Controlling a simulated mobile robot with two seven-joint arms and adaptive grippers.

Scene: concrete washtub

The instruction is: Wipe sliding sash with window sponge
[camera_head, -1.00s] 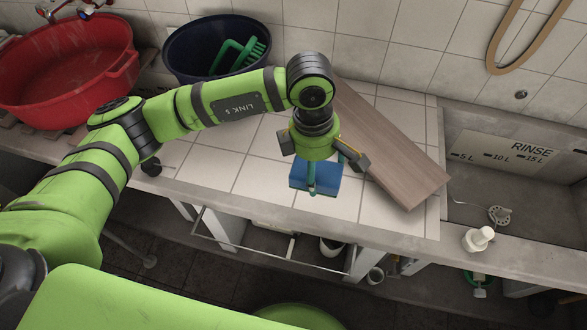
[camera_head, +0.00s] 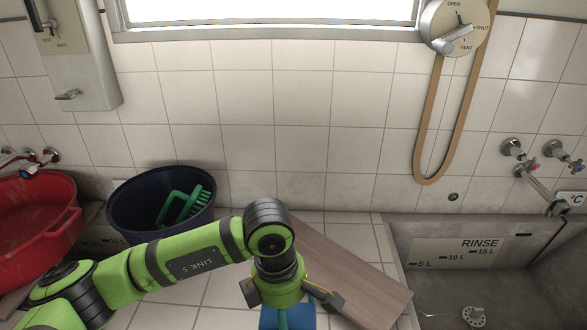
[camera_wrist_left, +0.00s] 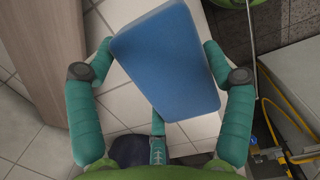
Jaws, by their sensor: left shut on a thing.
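The window sponge is a blue block (camera_wrist_left: 168,62) that fills the middle of the left wrist view; its lower part is cut off in the head view (camera_head: 286,319). My left gripper (camera_head: 288,296) is shut on it and holds it over the tiled counter. In the wrist view the green fingers lie on both sides of the block. A ribbed teal stem (camera_wrist_left: 158,140) shows below it. The window with its sash (camera_head: 270,9) is bright at the top of the head view, mostly cut off; only its lower edge and sill (camera_head: 265,33) show. My right gripper is out of view.
A brown board (camera_head: 355,285) lies right of my gripper. A dark blue tub (camera_head: 125,215) with a green brush (camera_head: 183,205) and a red basin (camera_head: 30,235) stand left. A concrete sink (camera_head: 545,275) is right.

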